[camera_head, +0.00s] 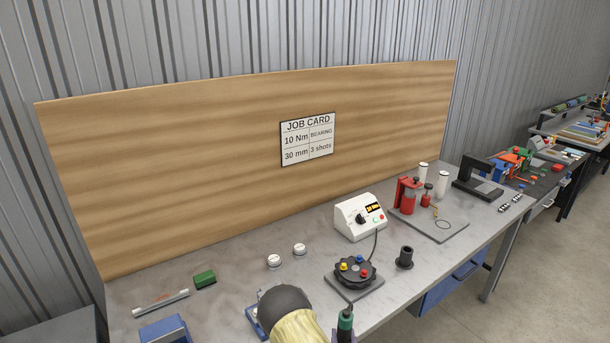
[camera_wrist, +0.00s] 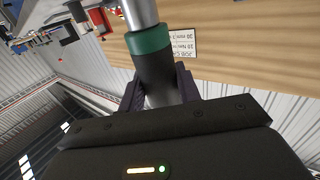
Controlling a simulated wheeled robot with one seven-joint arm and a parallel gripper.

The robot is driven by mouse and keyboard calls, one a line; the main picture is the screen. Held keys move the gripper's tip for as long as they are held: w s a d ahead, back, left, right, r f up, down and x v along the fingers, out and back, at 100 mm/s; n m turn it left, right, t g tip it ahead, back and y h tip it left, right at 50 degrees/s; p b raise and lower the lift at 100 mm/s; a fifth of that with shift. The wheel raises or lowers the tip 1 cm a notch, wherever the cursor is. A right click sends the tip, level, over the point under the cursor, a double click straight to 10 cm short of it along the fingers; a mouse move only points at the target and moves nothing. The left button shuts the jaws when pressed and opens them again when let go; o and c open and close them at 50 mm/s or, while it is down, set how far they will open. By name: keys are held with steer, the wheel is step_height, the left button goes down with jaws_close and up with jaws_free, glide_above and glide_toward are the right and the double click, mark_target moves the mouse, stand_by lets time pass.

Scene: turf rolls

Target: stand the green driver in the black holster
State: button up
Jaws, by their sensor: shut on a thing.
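The green driver (camera_wrist: 150,40) has a black grip, a green collar and a silver shaft. In the wrist view my gripper (camera_wrist: 160,88) is shut on the black grip, one dark finger on each side. In the head view the driver (camera_head: 345,322) shows at the bottom edge, roughly upright, with my gripper (camera_head: 344,337) just below its green part and mostly cut off by the frame. The black holster (camera_head: 404,258) is a short black cup standing on the bench, to the right of and beyond the driver, apart from it. Its top looks open and empty.
A black dial with coloured knobs (camera_head: 355,271) on a grey plate stands left of the holster. A white controller (camera_head: 360,217) with a cable is behind. A red press (camera_head: 408,196) stands on a plate (camera_head: 441,229) to the right. Bare bench surrounds the holster.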

steer(key=s+d+f, duration=0.3)
steer(key=d+f, duration=0.2)
steer(key=f, duration=0.3)
steer(key=shift+a+r, duration=0.15)
step_height(320, 180, down, 10)
steer(key=b, duration=1)
steer(key=shift+d+r, duration=0.1)
steer(key=shift+d, duration=0.1)
stand_by(0.3)
